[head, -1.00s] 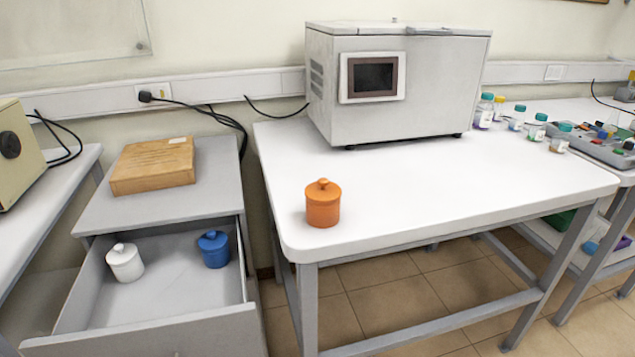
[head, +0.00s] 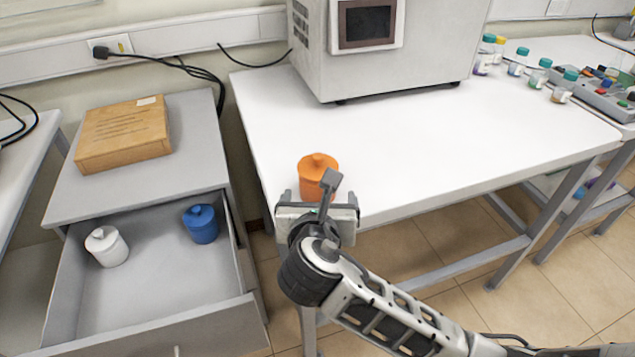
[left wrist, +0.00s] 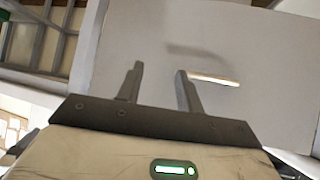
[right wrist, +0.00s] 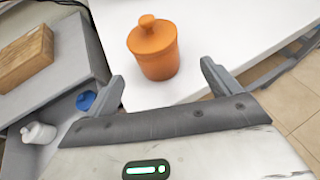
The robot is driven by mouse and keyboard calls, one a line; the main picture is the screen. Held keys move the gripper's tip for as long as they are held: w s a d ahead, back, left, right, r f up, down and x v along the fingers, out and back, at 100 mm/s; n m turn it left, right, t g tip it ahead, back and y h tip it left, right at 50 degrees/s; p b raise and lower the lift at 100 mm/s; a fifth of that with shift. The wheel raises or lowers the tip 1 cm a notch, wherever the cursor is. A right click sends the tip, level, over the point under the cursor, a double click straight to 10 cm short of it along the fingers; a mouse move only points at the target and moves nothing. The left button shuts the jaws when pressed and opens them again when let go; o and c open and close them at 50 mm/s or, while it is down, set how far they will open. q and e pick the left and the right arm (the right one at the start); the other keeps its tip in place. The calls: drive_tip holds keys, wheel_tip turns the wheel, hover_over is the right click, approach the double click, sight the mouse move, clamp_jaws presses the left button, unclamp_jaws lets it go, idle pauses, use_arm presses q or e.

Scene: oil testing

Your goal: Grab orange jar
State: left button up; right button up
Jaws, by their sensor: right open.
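The orange jar (head: 316,172) with a knobbed lid stands upright near the front left corner of the white table (head: 430,130). My right gripper (head: 322,200) is at the table's front edge, just in front of the jar, and hides its lower part in the head view. In the right wrist view the jar (right wrist: 154,48) stands beyond and between the open fingers (right wrist: 162,80), apart from them. My left gripper (left wrist: 160,85) shows only in its wrist view, with its fingers apart and nothing between them, facing a plain grey-white surface.
An open drawer (head: 160,318) at the left holds a white jar (head: 107,247) and a blue jar (head: 201,224). A wooden box (head: 124,135) lies on the cabinet above. A grey machine (head: 440,50) stands behind the orange jar. Several small bottles stand at the back right.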

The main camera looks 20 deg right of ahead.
sight(320, 190)
drive_tip(key=x, duration=0.4)
drive_tip(key=shift+w, duration=0.15)
drive_tip(key=x, duration=0.5)
drive_tip(key=shift+w+a+r, duration=0.1)
drive_tip(key=shift+w+a, duration=0.05)
drive_tip(key=shift+w, duration=0.1)
drive_tip(key=c, duration=1.1)
